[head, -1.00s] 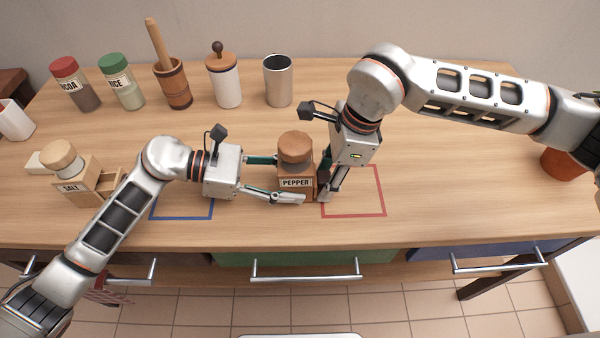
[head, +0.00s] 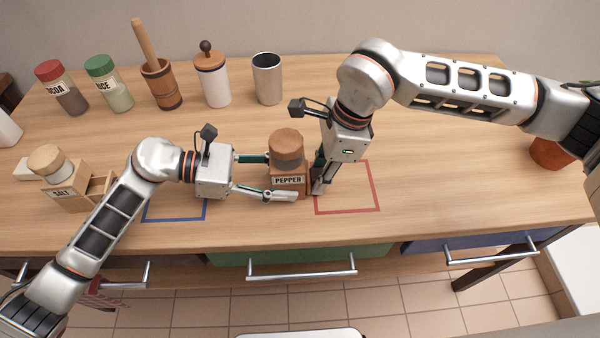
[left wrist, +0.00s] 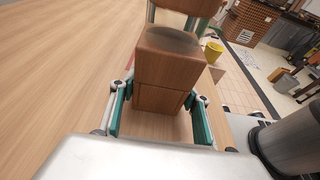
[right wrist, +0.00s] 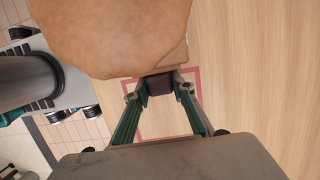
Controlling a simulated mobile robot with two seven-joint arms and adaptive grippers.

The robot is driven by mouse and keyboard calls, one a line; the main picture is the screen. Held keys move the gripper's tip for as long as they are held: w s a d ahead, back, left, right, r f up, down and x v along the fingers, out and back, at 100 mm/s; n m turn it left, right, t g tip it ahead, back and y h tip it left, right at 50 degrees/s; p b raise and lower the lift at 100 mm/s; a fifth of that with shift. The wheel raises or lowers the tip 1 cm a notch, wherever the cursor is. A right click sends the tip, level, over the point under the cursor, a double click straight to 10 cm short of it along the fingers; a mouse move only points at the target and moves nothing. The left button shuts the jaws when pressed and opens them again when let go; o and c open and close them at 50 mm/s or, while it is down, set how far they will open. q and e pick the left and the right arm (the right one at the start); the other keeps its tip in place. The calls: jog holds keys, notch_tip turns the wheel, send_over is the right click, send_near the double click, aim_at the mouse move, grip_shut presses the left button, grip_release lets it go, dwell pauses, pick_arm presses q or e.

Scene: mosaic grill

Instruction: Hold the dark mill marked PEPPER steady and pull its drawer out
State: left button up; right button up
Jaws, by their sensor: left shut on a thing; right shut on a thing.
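The mill marked PEPPER (head: 288,181) stands upright on the table, with a wooden box base and a brown rounded top. My left gripper (head: 283,177) is shut on its base from the left, one finger on the far side and one on the near side. The left wrist view shows the wooden base (left wrist: 164,70) between the green fingers. My right gripper (head: 318,188) points down at the mill's right side. In the right wrist view it is shut on a dark drawer knob (right wrist: 160,84), below the mill's top (right wrist: 115,35). The drawer itself is mostly hidden; I cannot tell whether it is out.
A red outlined square (head: 365,209) lies right of the mill, a blue one (head: 158,219) to the left. The SALT mill (head: 66,193) stands far left with an open drawer. Jars, a mortar (head: 161,88) and a metal cup (head: 267,80) line the back. The table's right side is mostly clear.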

aim_at(332, 185)
jog(key=shift+d, duration=2)
jog(key=o, duration=1.1)
pick_arm(q)
jog(key=o, duration=1.4)
pick_arm(e)
jog(key=v, duration=0.2)
jog(key=a+v, duration=0.1)
jog(key=v, duration=0.3)
jog(key=shift+a+r, duration=0.3)
jog(key=shift+r, duration=0.3)
